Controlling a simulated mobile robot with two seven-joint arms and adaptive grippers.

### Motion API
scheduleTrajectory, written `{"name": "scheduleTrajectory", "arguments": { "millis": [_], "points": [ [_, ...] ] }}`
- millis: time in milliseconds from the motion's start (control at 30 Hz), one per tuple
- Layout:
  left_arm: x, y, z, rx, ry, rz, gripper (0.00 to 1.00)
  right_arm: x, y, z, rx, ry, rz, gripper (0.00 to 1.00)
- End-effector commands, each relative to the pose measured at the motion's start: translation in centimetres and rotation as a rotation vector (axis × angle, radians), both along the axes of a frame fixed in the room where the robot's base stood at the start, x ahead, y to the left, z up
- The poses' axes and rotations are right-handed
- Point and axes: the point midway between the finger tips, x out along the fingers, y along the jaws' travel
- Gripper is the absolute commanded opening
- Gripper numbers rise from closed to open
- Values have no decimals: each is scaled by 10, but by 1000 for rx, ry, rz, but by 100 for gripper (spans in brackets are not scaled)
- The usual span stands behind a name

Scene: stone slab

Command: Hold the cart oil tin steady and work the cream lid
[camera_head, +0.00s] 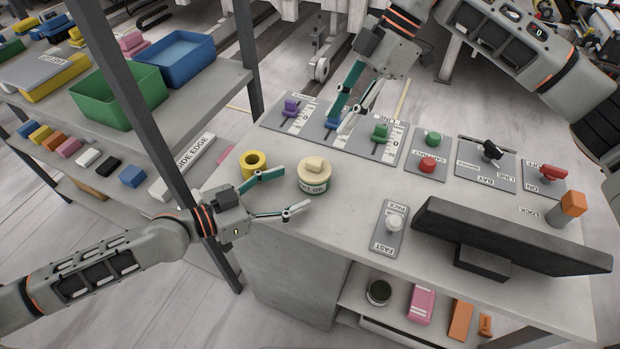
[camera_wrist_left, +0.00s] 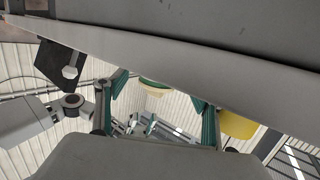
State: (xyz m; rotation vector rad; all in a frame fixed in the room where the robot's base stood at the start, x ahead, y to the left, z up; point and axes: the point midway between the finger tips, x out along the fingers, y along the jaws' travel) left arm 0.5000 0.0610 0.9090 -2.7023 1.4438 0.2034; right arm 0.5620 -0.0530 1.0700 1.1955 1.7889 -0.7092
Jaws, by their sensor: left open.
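The cart oil tin (camera_head: 314,186), dark green with a pale label, stands upright on the stone slab (camera_head: 270,213). Its cream lid (camera_head: 314,168) with a raised knob is on top. My left gripper (camera_head: 296,189) is open and empty just left of the tin, its fingers pointing toward it, apparently not touching. In the left wrist view part of the tin (camera_wrist_left: 155,88) shows beyond and between the teal fingers, mostly hidden by the slab edge. My right gripper (camera_head: 340,124) hangs over the sliders at the back, fingers apart, with nothing visibly held.
Slider panels (camera_head: 380,135), red and green buttons (camera_head: 427,165) and switches line the back. A dark monitor (camera_head: 510,237) and white-knobbed panel (camera_head: 392,229) stand right. Bins fill the left shelf.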

Motion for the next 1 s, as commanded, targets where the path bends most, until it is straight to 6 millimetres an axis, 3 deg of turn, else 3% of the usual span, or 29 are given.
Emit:
{"name": "scheduleTrajectory", "arguments": {
  "millis": [400, 867, 1000],
  "points": [
    [34, -51, -9, -2, 1, 1, 68, 0, 0, 0, 0, 0, 0, 28],
    [41, -61, -11, 0, 0, 1, 68, 0, 0, 0, 0, 0, 0, 28],
    [41, -61, -11, 0, 0, 1, 36, 0, 0, 0, 0, 0, 0, 28]
  ]
}}
